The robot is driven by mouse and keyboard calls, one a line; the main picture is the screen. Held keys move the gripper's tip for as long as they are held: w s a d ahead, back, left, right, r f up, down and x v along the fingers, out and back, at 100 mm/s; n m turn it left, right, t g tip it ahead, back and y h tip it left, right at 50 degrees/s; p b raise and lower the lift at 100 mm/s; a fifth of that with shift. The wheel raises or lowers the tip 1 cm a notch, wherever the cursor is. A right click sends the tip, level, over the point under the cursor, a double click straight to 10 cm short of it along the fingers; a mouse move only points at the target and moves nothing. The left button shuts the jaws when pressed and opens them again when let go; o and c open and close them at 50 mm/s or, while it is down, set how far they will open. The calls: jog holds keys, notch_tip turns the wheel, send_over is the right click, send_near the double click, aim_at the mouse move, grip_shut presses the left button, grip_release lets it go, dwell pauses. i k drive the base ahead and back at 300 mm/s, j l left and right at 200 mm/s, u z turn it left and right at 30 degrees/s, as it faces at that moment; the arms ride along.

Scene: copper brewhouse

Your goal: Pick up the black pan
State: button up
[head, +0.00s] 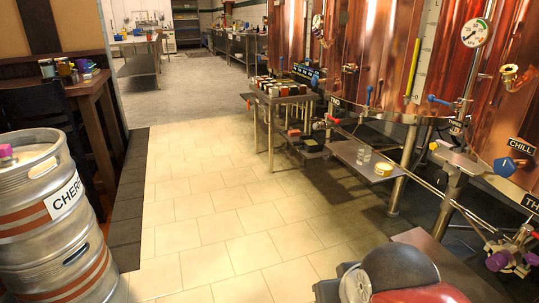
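I cannot make out a black pan in the head view. Small items stand on the far benches, too small to tell apart. My gripper does not show in this view. A rounded dark and red shape at the bottom right edge may be part of my arm.
A steel keg (62,222) stands at the left, by a wooden table (88,88) with mugs. Pale floor tiles (205,215) run clear up the middle. A metal stand (285,97) with jars and copper tanks (385,45) with pipes and valves line the right. Steel benches (240,42) stand far back.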

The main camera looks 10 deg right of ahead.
aim_at(311, 143)
jog(key=i+j+z, duration=0.25)
jog(key=i, duration=0.15)
jog(key=i+j+z, duration=0.35)
jog(key=z, duration=3.05)
jog(key=u, duration=3.1)
jog(key=i+u, duration=0.1)
jog(key=i, duration=0.35)
jog(key=i+l, duration=0.15)
jog(key=i, duration=0.35)
jog(key=i+l+u, duration=0.15)
jog(key=i, duration=0.3)
jog(key=i+l+u, duration=0.1)
jog(key=i, duration=0.4)
jog(key=i+l, duration=0.2)
jog(key=i, duration=0.25)
jog(key=u, duration=0.05)
